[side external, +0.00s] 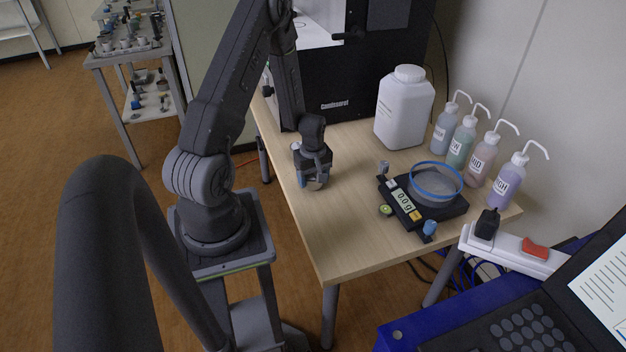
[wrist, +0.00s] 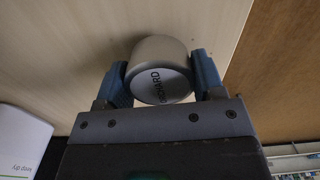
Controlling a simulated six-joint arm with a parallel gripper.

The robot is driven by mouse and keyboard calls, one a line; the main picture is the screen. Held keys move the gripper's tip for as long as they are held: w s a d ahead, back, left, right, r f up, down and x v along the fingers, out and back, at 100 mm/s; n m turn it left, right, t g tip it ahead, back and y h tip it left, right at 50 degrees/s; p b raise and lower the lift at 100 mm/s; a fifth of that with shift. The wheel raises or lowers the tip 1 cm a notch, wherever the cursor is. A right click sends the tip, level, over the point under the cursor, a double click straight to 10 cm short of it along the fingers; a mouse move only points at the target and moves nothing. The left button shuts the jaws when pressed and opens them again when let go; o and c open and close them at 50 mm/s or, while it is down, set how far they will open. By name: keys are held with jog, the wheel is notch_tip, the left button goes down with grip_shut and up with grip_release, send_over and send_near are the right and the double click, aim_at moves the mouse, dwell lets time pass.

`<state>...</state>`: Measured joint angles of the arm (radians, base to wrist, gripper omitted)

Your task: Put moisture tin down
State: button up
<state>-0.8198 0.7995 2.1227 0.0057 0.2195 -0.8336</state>
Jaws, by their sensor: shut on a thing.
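The moisture tin (wrist: 160,72) is a round grey metal tin with a lettered lid, seen in the wrist view between two blue fingers. My gripper (wrist: 162,80) is shut on it, one finger on each side. In the side external view my gripper (side external: 314,180) points down at the left part of the wooden table, and the tin (side external: 315,185) shows only in part below the fingers. The tin is at or just above the tabletop; I cannot tell whether it touches.
A black balance (side external: 410,208) with a blue-rimmed clear dish (side external: 436,184) stands to the right. Behind are a white jug (side external: 403,108), several wash bottles (side external: 508,182) and a black analyser (side external: 350,85). The table (side external: 335,235) is clear in front of my gripper; its left edge is close.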

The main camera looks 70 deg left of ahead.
notch_tip(320, 180, up, 9)
jog(key=shift+f, duration=0.2)
jog(key=shift+w+r, duration=0.25)
jog(key=shift+w, duration=0.15)
jog(key=w+d+r, duration=0.2)
jog(key=w, duration=0.5)
jog(key=w+d+r, duration=0.2)
jog(key=w+d, duration=0.1)
jog(key=w, duration=0.4)
jog(key=w+d+r, duration=0.2)
jog(key=w+r, duration=0.1)
jog(key=w, duration=0.4)
send_over(434, 186)
jog(key=shift+m, duration=0.4)
jog(key=f, duration=0.6)
jog(key=shift+s+a+f, duration=0.1)
jog(key=shift+a+f, duration=0.15)
jog(key=shift+f, duration=0.1)
jog(key=shift+d+f, duration=0.3)
jog(key=shift+f, duration=1.85)
